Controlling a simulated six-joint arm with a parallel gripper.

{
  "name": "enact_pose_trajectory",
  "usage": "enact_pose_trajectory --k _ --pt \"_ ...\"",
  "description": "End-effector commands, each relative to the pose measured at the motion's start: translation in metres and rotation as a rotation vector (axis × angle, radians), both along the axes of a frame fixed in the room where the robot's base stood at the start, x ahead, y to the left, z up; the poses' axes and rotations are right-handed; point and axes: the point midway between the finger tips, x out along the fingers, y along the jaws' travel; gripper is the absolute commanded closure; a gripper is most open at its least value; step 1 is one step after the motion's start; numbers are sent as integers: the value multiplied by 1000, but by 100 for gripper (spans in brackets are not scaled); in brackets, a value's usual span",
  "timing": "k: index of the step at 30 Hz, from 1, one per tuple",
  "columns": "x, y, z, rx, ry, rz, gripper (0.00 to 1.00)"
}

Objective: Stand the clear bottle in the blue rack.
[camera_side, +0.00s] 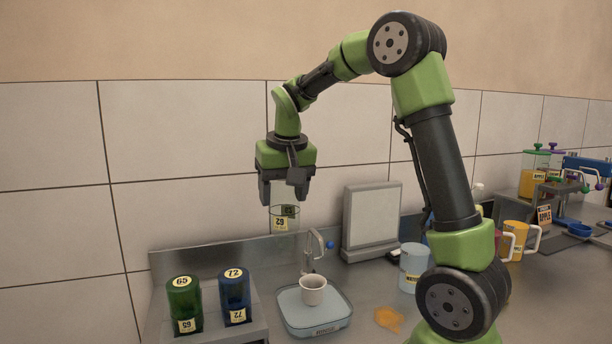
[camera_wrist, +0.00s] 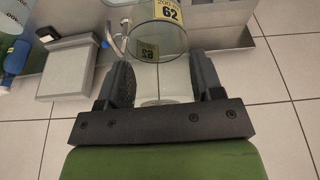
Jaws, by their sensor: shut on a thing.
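The clear bottle (camera_side: 285,220) hangs upright below my gripper (camera_side: 284,190), with a yellow label reading 62. My gripper is shut on it and holds it in the air, clear of the counter. In the wrist view the clear bottle (camera_wrist: 157,32) extends from between the two dark fingers of my gripper (camera_wrist: 160,75). I cannot clearly make out a blue rack. A blue-topped frame (camera_side: 588,166) stands at the far right, but I cannot tell if it is the rack.
A scale (camera_side: 316,320) with a white cup (camera_side: 313,290) stands near a small tap (camera_side: 313,250). A green bottle (camera_side: 184,305) and a blue bottle (camera_side: 236,296) stand on a grey step at left.

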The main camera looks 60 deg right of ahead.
Motion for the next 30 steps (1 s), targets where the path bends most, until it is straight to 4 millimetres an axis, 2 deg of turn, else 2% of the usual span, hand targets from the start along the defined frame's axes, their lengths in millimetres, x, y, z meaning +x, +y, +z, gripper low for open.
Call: enact_pose_trajectory --k 1,6,10,14,18,24,30 --pt "3 20 -5 -1 3 -13 72" --pt "3 78 -23 -2 3 -132 72" --pt "-6 122 -36 -3 4 -229 72" --pt "-25 166 -50 -5 4 -332 72" --pt "-55 208 -64 -6 4 -449 72" --pt "-96 242 -79 -3 1 -583 72" --pt "-115 252 -87 -3 -1 -647 72"
